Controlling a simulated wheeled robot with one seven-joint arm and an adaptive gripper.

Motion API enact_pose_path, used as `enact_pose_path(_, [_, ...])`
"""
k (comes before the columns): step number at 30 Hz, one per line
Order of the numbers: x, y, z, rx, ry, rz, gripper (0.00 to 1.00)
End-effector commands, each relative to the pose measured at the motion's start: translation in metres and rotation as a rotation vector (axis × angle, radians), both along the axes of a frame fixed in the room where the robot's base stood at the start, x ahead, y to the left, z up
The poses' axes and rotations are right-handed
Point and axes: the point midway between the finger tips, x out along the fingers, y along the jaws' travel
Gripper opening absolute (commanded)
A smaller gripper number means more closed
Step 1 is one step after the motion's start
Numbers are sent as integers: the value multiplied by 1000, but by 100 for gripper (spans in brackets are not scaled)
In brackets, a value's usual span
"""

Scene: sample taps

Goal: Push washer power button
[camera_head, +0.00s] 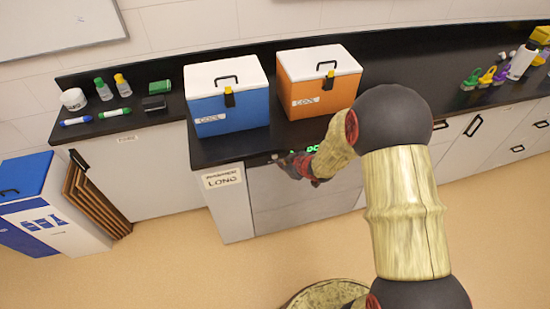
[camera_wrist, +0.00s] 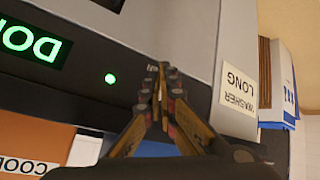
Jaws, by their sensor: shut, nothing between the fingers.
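The washer (camera_head: 285,205) is a grey-fronted machine under the black counter. Its dark control strip has a green-lit display (camera_wrist: 35,42), with "DO" readable in the wrist view, and a round green light (camera_wrist: 110,78). The display also shows in the head view (camera_head: 313,149), partly behind my arm. My gripper (camera_wrist: 161,72) is shut and empty, its tips over the control strip beside small, partly covered lettering. The power button cannot be made out; the fingers may hide it. I cannot tell whether the tips touch the panel. In the head view my gripper (camera_head: 283,163) is at the strip's left end.
A "WASHER LONG" label (camera_wrist: 238,90) is beside the strip. A blue cooler (camera_head: 228,108) and an orange cooler (camera_head: 300,99) stand on the counter (camera_head: 225,150) above.

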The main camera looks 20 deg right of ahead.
Motion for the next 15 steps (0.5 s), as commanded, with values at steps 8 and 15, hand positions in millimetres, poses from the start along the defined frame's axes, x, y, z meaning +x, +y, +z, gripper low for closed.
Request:
enact_pose_path(8, [0,0,0,0,0,0,0])
enact_pose_path(15, [6,0,1,0,0,0,0])
